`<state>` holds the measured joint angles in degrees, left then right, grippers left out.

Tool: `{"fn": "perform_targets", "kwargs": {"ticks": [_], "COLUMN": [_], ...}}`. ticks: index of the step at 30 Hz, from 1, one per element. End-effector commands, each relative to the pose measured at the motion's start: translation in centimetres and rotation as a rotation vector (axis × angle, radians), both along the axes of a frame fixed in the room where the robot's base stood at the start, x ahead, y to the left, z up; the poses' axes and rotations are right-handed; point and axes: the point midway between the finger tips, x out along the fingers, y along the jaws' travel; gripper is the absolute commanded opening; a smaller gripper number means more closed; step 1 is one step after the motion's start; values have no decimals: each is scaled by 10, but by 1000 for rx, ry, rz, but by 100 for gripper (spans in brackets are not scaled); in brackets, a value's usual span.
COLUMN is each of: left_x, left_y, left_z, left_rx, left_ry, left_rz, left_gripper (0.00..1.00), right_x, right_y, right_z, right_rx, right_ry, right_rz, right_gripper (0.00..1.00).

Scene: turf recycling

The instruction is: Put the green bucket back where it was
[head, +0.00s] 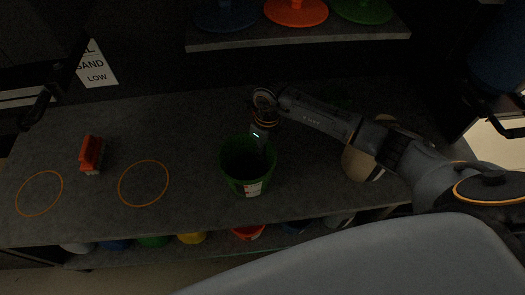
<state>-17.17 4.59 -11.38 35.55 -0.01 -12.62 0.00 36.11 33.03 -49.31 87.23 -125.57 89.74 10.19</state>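The green bucket (232,180) stands on the dark worktop, open at the top, with a small label low on its front. My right gripper (262,148) comes down from above at the bucket's far rim, with its lower end at or just inside the mouth. Its fingertips are dark against the dark inside, so I cannot tell whether they close on the rim. Two orange rings, one in the middle left (143,184) and one at the far left (40,193), mark empty spots on the worktop. My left gripper is not in view.
A red carton-like object (92,154) stands between and behind the rings. A beige container (358,163) is partly hidden by my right arm. Several coloured containers sit on a shelf below the front edge. A raised shelf (300,41) holds blue, orange and green items.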

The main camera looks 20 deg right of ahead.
Motion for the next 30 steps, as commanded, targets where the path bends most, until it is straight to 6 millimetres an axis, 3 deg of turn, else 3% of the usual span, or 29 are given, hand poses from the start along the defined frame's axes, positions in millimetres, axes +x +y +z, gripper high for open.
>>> {"fn": "perform_targets", "kwargs": {"ticks": [19, 21, 24, 30], "left_x": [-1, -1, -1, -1], "left_y": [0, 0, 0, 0], "left_z": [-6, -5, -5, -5], "left_rx": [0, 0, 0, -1], "left_ry": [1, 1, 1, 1], "left_rz": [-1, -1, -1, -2], "left_gripper": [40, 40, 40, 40], "right_x": [0, 0, 0, 0], "right_y": [0, 0, 0, 0], "right_z": [-7, -5, -6, -6], "right_rx": [0, 1, 0, 0], "right_ry": [-1, 0, -1, 0], "right_rz": [0, 0, 0, 0], "right_gripper": [0, 16, 32, 32]}}
